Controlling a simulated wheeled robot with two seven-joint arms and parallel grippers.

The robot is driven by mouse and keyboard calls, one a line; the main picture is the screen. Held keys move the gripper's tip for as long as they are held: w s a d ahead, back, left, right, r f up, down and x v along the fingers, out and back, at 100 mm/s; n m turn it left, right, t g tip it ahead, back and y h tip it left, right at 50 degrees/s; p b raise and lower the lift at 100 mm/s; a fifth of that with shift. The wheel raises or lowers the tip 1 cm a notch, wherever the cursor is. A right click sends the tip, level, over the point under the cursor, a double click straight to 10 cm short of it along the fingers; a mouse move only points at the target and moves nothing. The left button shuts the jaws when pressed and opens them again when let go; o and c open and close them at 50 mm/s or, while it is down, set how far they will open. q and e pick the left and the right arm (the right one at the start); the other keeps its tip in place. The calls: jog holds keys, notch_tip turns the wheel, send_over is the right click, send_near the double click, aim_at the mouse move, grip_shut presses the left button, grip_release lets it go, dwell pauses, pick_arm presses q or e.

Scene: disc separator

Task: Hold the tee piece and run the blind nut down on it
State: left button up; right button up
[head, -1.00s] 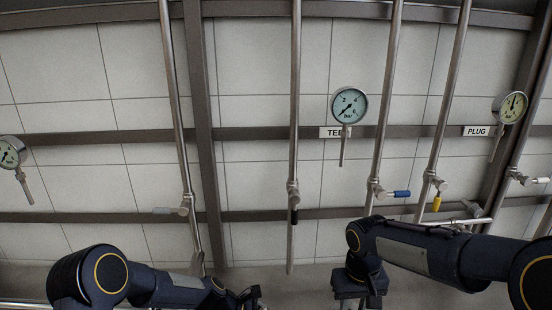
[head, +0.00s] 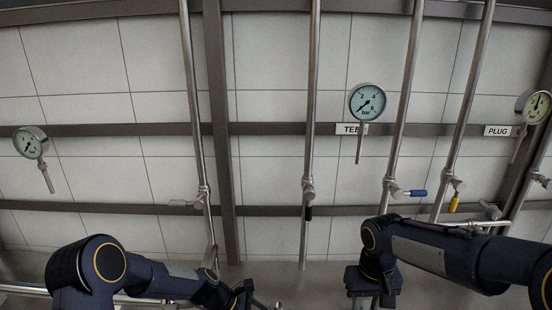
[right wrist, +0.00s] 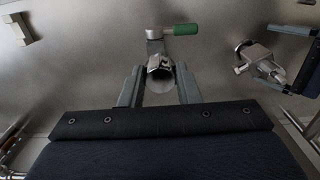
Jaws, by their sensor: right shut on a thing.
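My right gripper (right wrist: 160,72) has both fingers closed on a short shiny metal part (right wrist: 161,66) with a round end, likely the blind nut. In the head view my right gripper (head: 372,283) points down at the bottom, and its held part is hidden. In the right wrist view, a metal fitting with a ring-like end (right wrist: 257,56), likely the tee piece, is at the right, apart from the held part. Grey finger-like pieces are beside it.
A valve with a green handle (right wrist: 181,30) stands just beyond my right fingertips. Upright pipes with a blue lever (head: 418,193) and a yellow lever (head: 454,204) line the tiled wall. A gauge (head: 367,102) hangs beside the TEE label (head: 350,129).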

pick_arm(q)
jog(key=shift+a, duration=2.15)
jog(key=shift+s, duration=0.15)
